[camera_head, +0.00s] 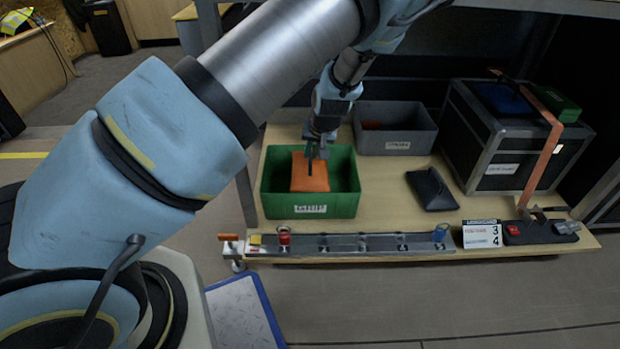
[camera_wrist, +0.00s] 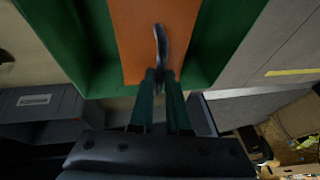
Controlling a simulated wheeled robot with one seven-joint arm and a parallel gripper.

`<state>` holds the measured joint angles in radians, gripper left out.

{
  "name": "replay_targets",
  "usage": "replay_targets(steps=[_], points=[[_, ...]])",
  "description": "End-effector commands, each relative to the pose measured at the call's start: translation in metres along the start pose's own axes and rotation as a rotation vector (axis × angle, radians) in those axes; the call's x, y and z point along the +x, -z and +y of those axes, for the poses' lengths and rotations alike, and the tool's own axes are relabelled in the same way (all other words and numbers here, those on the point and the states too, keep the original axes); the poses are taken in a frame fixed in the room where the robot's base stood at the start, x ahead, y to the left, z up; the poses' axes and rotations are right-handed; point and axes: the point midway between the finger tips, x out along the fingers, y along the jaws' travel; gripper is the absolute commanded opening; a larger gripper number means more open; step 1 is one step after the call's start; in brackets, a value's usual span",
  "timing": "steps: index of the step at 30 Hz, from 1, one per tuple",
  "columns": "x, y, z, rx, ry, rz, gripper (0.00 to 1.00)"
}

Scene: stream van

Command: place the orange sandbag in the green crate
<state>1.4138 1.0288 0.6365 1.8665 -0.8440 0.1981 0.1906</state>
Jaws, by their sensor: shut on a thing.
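The orange sandbag (camera_head: 310,173) is inside the green crate (camera_head: 312,207), between its walls; whether it touches the crate floor I cannot tell. My gripper (camera_head: 317,160) points down over the crate and is shut on the dark strap of the sandbag. In the wrist view the orange sandbag (camera_wrist: 150,45) lies beyond the fingertips, with its dark loop at my gripper (camera_wrist: 160,75). The green crate (camera_wrist: 222,40) surrounds it there. The far part of the sandbag is partly hidden by the gripper in the head view.
A grey crate (camera_head: 396,131) with something orange inside stands just behind right. A dark pouch (camera_head: 432,189) lies right of the green crate. A large black case (camera_head: 500,137) with an orange strap stands farther right. A metal rail (camera_head: 360,244) runs along the shelf's front edge.

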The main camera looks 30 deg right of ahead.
Motion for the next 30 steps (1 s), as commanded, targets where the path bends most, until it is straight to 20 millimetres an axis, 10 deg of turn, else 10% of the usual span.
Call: replay_targets(steps=[17, 29, 30], points=[[0.064, -0.025, 0.013, -0.003, 0.001, 0.004, 0.00], [0.067, -0.026, 0.013, -0.002, 0.001, 0.004, 0.00], [0.068, -0.028, 0.014, -0.002, 0.001, 0.000, 0.17]])
